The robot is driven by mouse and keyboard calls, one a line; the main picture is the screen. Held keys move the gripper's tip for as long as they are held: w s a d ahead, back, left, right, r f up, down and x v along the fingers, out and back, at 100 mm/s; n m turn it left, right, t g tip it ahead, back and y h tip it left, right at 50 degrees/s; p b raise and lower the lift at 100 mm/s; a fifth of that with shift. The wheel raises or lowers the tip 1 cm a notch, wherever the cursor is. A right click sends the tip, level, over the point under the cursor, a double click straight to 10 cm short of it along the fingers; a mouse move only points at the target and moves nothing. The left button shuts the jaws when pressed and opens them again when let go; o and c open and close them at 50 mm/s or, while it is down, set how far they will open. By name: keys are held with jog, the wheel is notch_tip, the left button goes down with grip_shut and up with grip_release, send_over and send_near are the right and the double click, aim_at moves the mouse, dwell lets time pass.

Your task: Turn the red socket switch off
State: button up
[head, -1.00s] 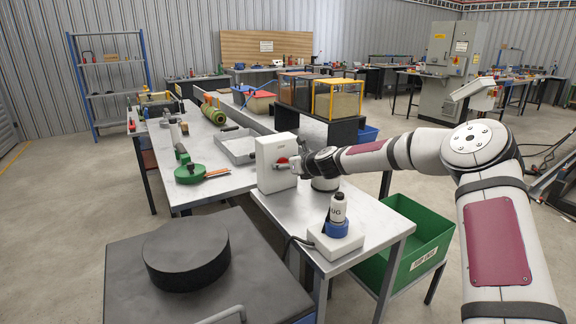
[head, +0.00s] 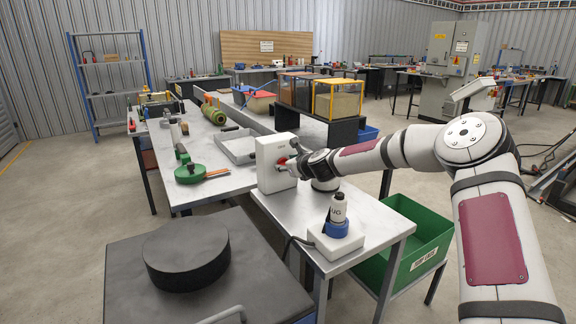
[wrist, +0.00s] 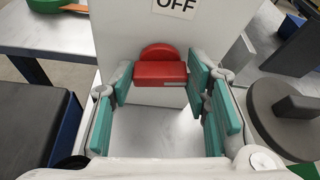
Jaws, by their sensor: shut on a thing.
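The red socket switch (head: 282,161) is on the front of an upright white box (head: 268,150) standing on a metal table. In the wrist view the red switch (wrist: 160,72) shows a rounded back and a straight bar lying level across the picture. An OFF label (wrist: 176,5) is on the white box face above it. My gripper (wrist: 160,84) has its teal-padded fingers on either side of the bar and is shut on it. In the head view my gripper (head: 291,166) reaches the box from the right and partly covers the switch.
A white socket block with a blue-collared plug (head: 337,222) stands on the near table corner, its cable running left. A green crate (head: 415,240) sits below right. A grey tray (head: 238,148) and green tool (head: 190,172) lie on the left bench. A black disc (head: 186,255) is in front.

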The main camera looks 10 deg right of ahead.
jog(key=n+t+h+b, duration=0.1)
jog(key=n+b, duration=0.2)
jog(key=n, duration=0.1)
jog(key=f+n+t+h+b, duration=0.1)
jog(key=n+t+b, duration=0.1)
jog(key=n+b, duration=0.2)
jog(key=a+n+t+h+b, duration=0.1)
jog(key=n+h+b, duration=0.1)
jog(key=n+b, duration=0.1)
jog(key=shift+s+a+f+n+t, duration=0.1)
jog(key=shift+s+f+n+t, duration=0.1)
jog(key=shift+n+t, duration=0.2)
jog(key=shift+b, duration=0.35)
dwell(0.3)
jog(key=o, duration=1.2)
jog(key=shift+c, duration=0.2)
jog(key=s, duration=1.2)
jog(key=shift+a, duration=0.45)
